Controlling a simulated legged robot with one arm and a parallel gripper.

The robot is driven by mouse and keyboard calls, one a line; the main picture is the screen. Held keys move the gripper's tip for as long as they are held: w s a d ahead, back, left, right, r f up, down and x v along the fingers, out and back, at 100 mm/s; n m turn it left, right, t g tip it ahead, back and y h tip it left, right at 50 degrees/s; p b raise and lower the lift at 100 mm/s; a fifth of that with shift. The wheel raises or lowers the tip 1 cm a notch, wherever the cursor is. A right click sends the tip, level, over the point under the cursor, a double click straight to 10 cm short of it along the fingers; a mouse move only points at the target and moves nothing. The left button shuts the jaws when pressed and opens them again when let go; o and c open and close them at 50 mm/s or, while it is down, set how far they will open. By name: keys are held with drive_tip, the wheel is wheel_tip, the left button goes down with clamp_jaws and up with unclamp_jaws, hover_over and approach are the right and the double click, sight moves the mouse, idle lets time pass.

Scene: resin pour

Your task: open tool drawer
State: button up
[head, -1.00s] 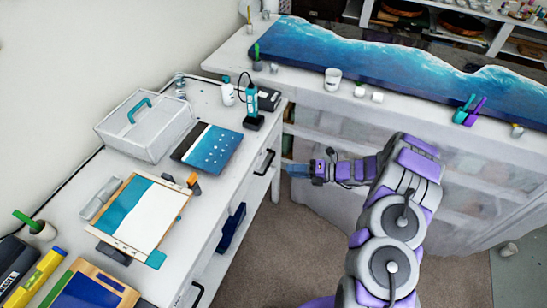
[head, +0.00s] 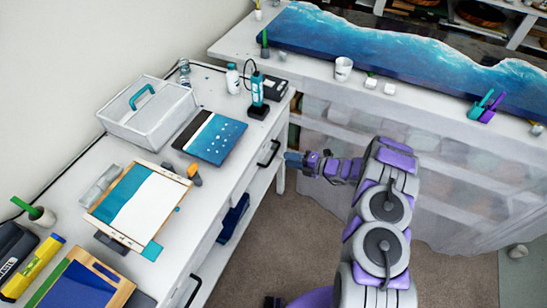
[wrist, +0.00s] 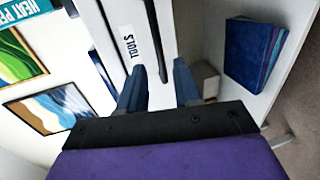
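The tool drawer is a white front labelled "TOOLS" (wrist: 127,45) in the wrist view. It carries a dark bar handle (wrist: 155,40); a dark handle (head: 268,153) shows on the white workbench's front in the head view. My gripper (wrist: 160,84) is open, its two blue fingers apart, with the handle's near end lined up between them. I cannot tell whether the fingers touch it. In the head view my gripper (head: 290,160) is just right of the handle. The drawer looks shut.
A second dark handle (head: 191,290) is lower left on the workbench (head: 85,178). Blue books (wrist: 253,53) sit on an open shelf beside the drawer. A counter with a blue resin slab (head: 400,65) stands behind my arm. Brown floor (head: 290,235) is free below my gripper.

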sight(273, 155)
drive_tip(key=b+x, duration=0.1)
drive_tip(key=x, duration=0.7)
drive_tip(key=shift+s+a, duration=0.1)
drive_tip(key=shift+a, duration=0.1)
drive_tip(key=shift+d, duration=0.2)
clamp_jaws()
drive_tip(key=shift+s, duration=0.1)
